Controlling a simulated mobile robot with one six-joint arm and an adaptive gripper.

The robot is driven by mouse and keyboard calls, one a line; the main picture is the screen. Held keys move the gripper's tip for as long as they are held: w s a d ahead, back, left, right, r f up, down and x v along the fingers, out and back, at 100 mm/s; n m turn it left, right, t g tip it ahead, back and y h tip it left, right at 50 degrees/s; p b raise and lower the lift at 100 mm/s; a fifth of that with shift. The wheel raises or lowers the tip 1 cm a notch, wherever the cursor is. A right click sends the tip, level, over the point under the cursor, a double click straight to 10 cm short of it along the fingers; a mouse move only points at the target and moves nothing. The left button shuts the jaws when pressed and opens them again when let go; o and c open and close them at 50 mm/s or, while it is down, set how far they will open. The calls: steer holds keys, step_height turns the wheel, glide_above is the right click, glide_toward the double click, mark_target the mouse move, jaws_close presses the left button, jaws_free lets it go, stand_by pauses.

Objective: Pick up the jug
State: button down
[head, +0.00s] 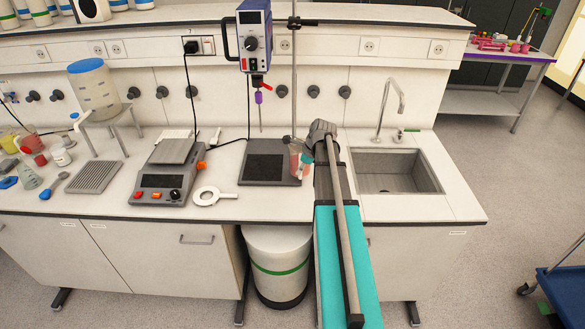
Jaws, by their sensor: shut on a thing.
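The jug (295,157) is a small clear vessel with pinkish-orange juice in it. It stands upright at the right edge of the dark plate, or just above it; I cannot tell which. My gripper (305,160) is at the jug's right side, shut on it. My arm comes in from the front right and hides part of the gripper and the jug's right side.
The dark stirrer plate (262,162) is beside the jug, with a metal rod (294,90) rising behind. An overhead stirrer (254,40) hangs above. A hotplate (163,185) and a white ring-shaped thing (214,195) lie left. A sink (390,172) is right. Glassware crowds the far left.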

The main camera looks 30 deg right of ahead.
steer(key=shift+s+d, duration=0.65)
steer(key=shift+s, duration=0.25)
steer(key=shift+s+d, duration=0.1)
stand_by(0.8)
